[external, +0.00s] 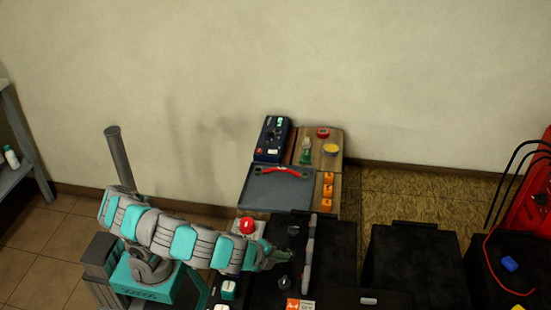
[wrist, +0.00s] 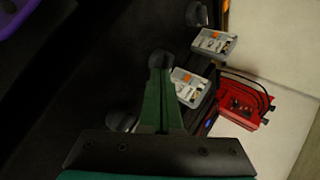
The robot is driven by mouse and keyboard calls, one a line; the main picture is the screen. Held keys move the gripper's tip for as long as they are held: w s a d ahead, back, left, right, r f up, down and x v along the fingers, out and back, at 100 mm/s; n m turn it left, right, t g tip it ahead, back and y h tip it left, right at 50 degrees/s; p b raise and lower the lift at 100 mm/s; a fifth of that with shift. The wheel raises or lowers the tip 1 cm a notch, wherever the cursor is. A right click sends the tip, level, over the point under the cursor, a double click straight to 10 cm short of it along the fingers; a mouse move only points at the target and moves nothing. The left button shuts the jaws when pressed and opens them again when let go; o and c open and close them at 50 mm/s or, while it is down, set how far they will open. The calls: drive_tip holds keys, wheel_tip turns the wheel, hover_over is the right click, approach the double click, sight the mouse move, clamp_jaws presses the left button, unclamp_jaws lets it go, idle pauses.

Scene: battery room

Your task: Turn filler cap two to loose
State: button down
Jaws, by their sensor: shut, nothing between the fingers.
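Dark round filler caps sit in a row on top of a black battery (external: 262,293). In the external view one cap (external: 293,231) is beyond my gripper (external: 288,255) and another cap (external: 284,282) is on the near side. In the wrist view the middle cap (wrist: 161,58) is right at the tips of my green fingers (wrist: 159,76). A cap (wrist: 120,122) lies to the left and one (wrist: 196,13) to the upper right. My gripper is shut and empty; whether it touches the middle cap I cannot tell. Cap numbers are not readable.
A grey tray (external: 265,191) with a red-handled tool lies behind the battery. A red button box (external: 247,227) stands beside my arm. More black batteries (external: 415,262) and a red charger (external: 530,210) with cables are at the right. A purple object (wrist: 20,15) shows in the wrist view.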

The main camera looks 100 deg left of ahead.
drive_tip(key=shift+w+d+n+g+y, duration=0.1)
drive_tip(key=shift+w+n+g+y, duration=0.3)
drive_tip(key=shift+n, duration=0.4)
drive_tip(key=shift+w+p, duration=0.7)
drive_tip(key=shift+w, duration=0.2)
idle(1.4)
